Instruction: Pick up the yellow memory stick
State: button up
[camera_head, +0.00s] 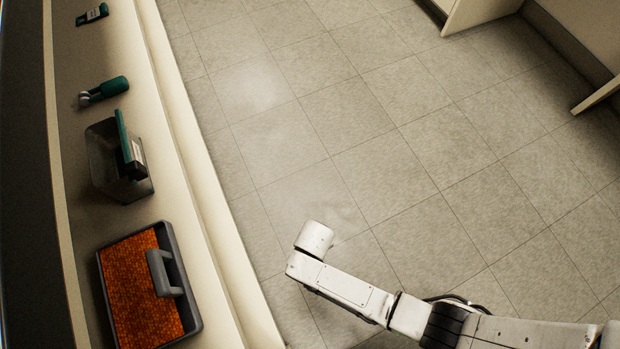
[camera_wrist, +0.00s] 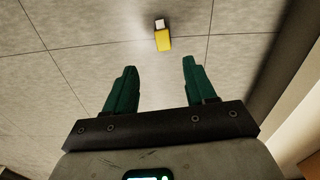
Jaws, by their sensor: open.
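The yellow memory stick (camera_wrist: 162,40) shows in the wrist view, near the top centre, on the grey tiled floor. It has a yellow body and a pale metal plug end that points up in the picture. My gripper (camera_wrist: 157,72) has two green fingers spread apart with nothing between them. The stick is beyond the fingertips, roughly in line with the gap, and not touching them. In the head view my arm (camera_head: 345,287) reaches over the floor from the lower right; the gripper's fingers and the stick cannot be made out there.
A pale counter (camera_head: 185,180) runs along the left in the head view. On it are an orange-filled grey tray (camera_head: 192,318) with a handle, a dark clear bin (camera_head: 103,160) with green items, and a green-handled tool (camera_head: 110,88). White furniture (camera_head: 480,12) stands at top right. Open floor lies between.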

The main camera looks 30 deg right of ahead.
notch_tip(320, 180, down, 4)
jog(key=shift+b, duration=0.95)
jog(key=f+b, duration=0.4)
jog(key=f, duration=0.1)
jog(key=shift+s+a+f, duration=0.15)
jog(key=shift+a+f, duration=0.1)
jog(key=shift+a, duration=0.05)
jog(key=shift+r, duration=0.1)
jog(key=shift+c, duration=0.4)
grip_shut()
